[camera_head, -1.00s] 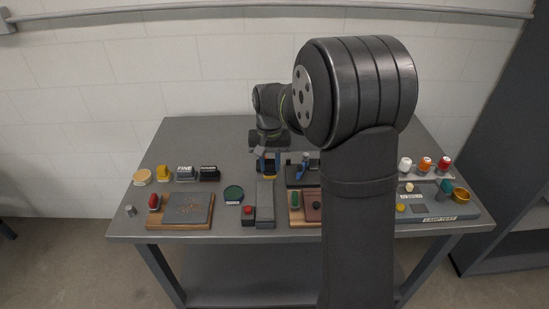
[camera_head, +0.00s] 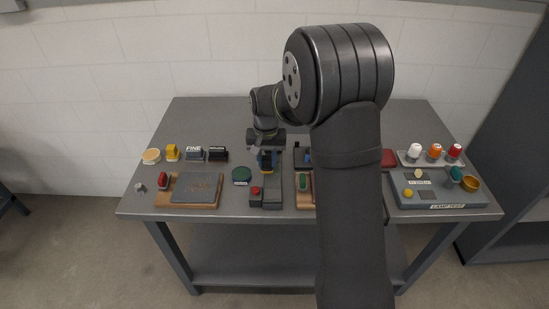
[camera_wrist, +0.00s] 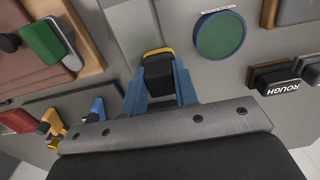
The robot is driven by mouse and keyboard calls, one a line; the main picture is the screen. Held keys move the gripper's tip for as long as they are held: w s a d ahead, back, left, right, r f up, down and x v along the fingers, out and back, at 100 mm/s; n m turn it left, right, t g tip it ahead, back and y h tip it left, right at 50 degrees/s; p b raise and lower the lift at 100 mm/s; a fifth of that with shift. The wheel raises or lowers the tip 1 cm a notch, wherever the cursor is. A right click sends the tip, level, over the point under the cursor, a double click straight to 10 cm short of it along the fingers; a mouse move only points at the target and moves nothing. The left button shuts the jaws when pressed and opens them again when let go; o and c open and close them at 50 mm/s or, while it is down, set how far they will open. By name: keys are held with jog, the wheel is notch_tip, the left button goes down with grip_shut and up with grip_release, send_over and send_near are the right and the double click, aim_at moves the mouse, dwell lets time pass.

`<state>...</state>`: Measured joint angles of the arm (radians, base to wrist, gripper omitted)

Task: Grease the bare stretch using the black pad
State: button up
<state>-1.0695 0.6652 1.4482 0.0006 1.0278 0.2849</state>
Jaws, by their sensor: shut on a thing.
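My gripper (camera_wrist: 160,88) has blue fingers and is shut on the black pad (camera_wrist: 159,72), a black block with a yellow edge. In the head view my gripper (camera_head: 267,160) is at the far end of a long grey bar (camera_head: 273,188). The bar (camera_wrist: 130,25) also runs up from the pad in the wrist view. I cannot tell whether the pad touches it, nor which part of the bar is bare. A dark green round disc (camera_head: 241,174) with a label lies left of the bar; it also shows in the wrist view (camera_wrist: 220,34).
A red button (camera_head: 255,190) stands at the bar's left. Left are a wooden board with a grey plate (camera_head: 196,188) and several small blocks, one marked ROUGH (camera_wrist: 275,78). Right are a board with a green block (camera_head: 303,182) and a lamp panel (camera_head: 435,195). My arm hides part of the table.

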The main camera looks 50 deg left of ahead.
jog(key=shift+s, duration=0.35)
jog(key=shift+s+d, duration=0.25)
jog(key=shift+d, duration=0.1)
jog(key=shift+w+d, duration=1.25)
jog(key=shift+d, duration=0.35)
jog(key=shift+s+d, duration=0.3)
jog(key=shift+s, duration=0.25)
jog(key=shift+s+a, duration=1.35)
jog(key=shift+a, duration=0.05)
jog(key=shift+s+d, duration=0.45)
jog(key=shift+d, duration=0.2)
jog(key=w+d, duration=0.2)
jog(key=w, duration=0.1)
jog(key=shift+d, duration=0.35)
notch_tip(320, 180, up, 8)
